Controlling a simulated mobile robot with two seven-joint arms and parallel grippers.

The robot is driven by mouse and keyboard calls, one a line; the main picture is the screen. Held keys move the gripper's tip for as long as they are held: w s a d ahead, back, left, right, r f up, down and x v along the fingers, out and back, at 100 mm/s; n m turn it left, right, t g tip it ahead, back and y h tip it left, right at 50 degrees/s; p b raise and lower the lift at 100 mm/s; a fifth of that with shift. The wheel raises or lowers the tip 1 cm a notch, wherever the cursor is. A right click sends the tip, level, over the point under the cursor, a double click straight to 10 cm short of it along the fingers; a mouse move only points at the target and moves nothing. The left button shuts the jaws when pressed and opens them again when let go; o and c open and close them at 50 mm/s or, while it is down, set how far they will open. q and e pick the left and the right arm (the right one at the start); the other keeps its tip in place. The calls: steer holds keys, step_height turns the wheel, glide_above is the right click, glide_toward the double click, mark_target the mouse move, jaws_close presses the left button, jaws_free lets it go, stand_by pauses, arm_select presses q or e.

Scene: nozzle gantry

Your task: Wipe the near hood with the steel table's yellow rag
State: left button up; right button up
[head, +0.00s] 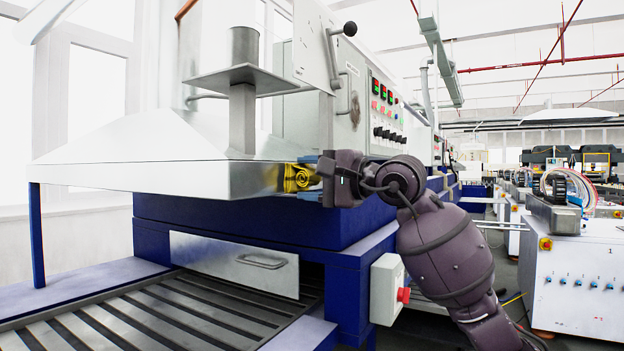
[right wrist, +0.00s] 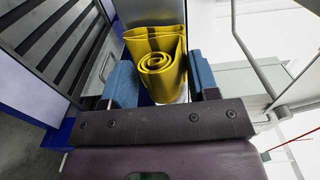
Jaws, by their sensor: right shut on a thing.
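The near hood (head: 150,160) is a wide pale metal canopy with sloping sides, at the left of the head view. The yellow rag (head: 297,178) is rolled up, with a dark stripe, at the right end of the hood's lower rim. It also shows in the right wrist view (right wrist: 160,65), its coiled end facing the camera. My right gripper (head: 312,172) is shut on the rag, which sits between its blue finger pads. The rag looks close against the hood's rim; whether it touches is unclear. My left gripper is not in view.
A blue machine frame (head: 260,215) stands under the hood, with a handled metal drawer front (head: 235,264) and a slatted bed (head: 130,315). A white cabinet (head: 575,280) stands right, across an aisle.

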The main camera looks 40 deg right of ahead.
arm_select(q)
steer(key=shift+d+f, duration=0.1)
arm_select(e)
steer(key=shift+w+a, duration=0.15)
steer(key=shift+w, duration=0.2)
steer(key=shift+w+d+f+b, duration=0.1)
steer(key=shift+w+d+b, duration=0.1)
steer(key=shift+d, duration=0.35)
steer(key=shift+w+d+b, duration=0.1)
steer(key=shift+w+d, duration=0.1)
steer(key=shift+d, duration=0.35)
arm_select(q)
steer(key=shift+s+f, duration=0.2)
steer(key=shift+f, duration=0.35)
arm_select(e)
steer(key=shift+w+d, duration=0.15)
steer(key=shift+d, duration=0.4)
steer(key=shift+d, duration=0.1)
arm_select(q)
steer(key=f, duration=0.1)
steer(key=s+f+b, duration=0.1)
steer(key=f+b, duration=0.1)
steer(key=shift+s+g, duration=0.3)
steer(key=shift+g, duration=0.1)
arm_select(e)
steer(key=w+d, duration=0.4)
steer(key=d, duration=0.5)
